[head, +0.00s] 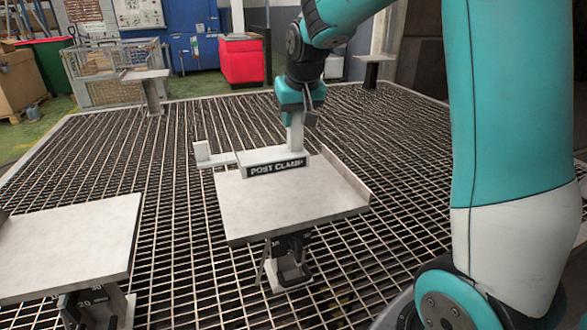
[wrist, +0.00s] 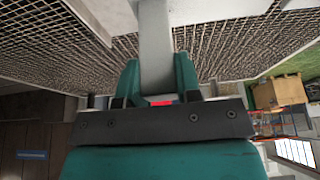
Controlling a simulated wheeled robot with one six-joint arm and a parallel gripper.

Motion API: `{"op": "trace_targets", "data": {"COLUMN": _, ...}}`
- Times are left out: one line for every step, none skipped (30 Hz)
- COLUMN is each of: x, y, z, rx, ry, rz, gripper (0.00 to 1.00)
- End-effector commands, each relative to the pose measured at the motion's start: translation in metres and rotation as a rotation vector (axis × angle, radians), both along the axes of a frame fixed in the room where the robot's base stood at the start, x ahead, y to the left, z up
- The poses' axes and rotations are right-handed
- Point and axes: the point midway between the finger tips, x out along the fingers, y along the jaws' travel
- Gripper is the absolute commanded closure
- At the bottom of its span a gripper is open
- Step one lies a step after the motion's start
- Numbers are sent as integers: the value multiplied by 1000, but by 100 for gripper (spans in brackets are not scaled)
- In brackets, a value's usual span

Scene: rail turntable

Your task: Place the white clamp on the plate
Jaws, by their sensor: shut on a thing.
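The white clamp (head: 262,158), labelled "POST CLAMP", is at the far part of the middle plate (head: 290,212). Its arm with an upright end reaches left past the plate's edge. My gripper (head: 298,108) points down and is shut on the clamp's upright post. In the wrist view the teal fingers (wrist: 156,82) are on both sides of the pale post (wrist: 156,45). The clamp looks level and over or on the plate; I cannot tell whether it touches. The plate has a raised lip along its right side.
Another pale plate (head: 65,252) stands at the left front. Smaller plates on posts stand at the far left (head: 146,74) and far right (head: 374,58). A metal grating floor (head: 165,185) lies beneath them. My arm fills the right side of the head view.

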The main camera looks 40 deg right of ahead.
Motion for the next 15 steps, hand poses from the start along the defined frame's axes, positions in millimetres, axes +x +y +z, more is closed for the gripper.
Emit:
{"op": "trace_targets", "data": {"x": -1, "y": 0, "z": -16, "rx": 1, "ry": 3, "rz": -1, "gripper": 100}}
{"op": "trace_targets", "data": {"x": -1, "y": 0, "z": -24, "rx": 1, "ry": 3, "rz": -1, "gripper": 100}}
{"op": "trace_targets", "data": {"x": -1, "y": -1, "z": -35, "rx": 2, "ry": 3, "rz": -2, "gripper": 100}}
{"op": "trace_targets", "data": {"x": -1, "y": -1, "z": -42, "rx": 2, "ry": 3, "rz": -2, "gripper": 100}}
{"op": "trace_targets", "data": {"x": 0, "y": -1, "z": -48, "rx": 1, "ry": 2, "rz": -2, "gripper": 100}}
{"op": "trace_targets", "data": {"x": -1, "y": -1, "z": -56, "rx": 1, "ry": 2, "rz": -3, "gripper": 100}}
{"op": "trace_targets", "data": {"x": -1, "y": -2, "z": -61, "rx": 0, "ry": 1, "rz": -3, "gripper": 100}}
{"op": "trace_targets", "data": {"x": -1, "y": -2, "z": -65, "rx": 0, "ry": 1, "rz": -3, "gripper": 100}}
{"op": "trace_targets", "data": {"x": 0, "y": -2, "z": -70, "rx": 0, "ry": -1, "rz": -4, "gripper": 100}}
{"op": "trace_targets", "data": {"x": 0, "y": -2, "z": -72, "rx": 0, "ry": -1, "rz": -4, "gripper": 100}}
{"op": "trace_targets", "data": {"x": 0, "y": -2, "z": -74, "rx": 0, "ry": -1, "rz": -4, "gripper": 100}}
{"op": "trace_targets", "data": {"x": 0, "y": -3, "z": -76, "rx": 0, "ry": -3, "rz": -4, "gripper": 100}}
{"op": "trace_targets", "data": {"x": 0, "y": -3, "z": -78, "rx": 0, "ry": -3, "rz": -4, "gripper": 100}}
{"op": "trace_targets", "data": {"x": 0, "y": -3, "z": -80, "rx": 0, "ry": -3, "rz": -4, "gripper": 100}}
{"op": "trace_targets", "data": {"x": -1, "y": -3, "z": -86, "rx": 0, "ry": -1, "rz": -4, "gripper": 100}}
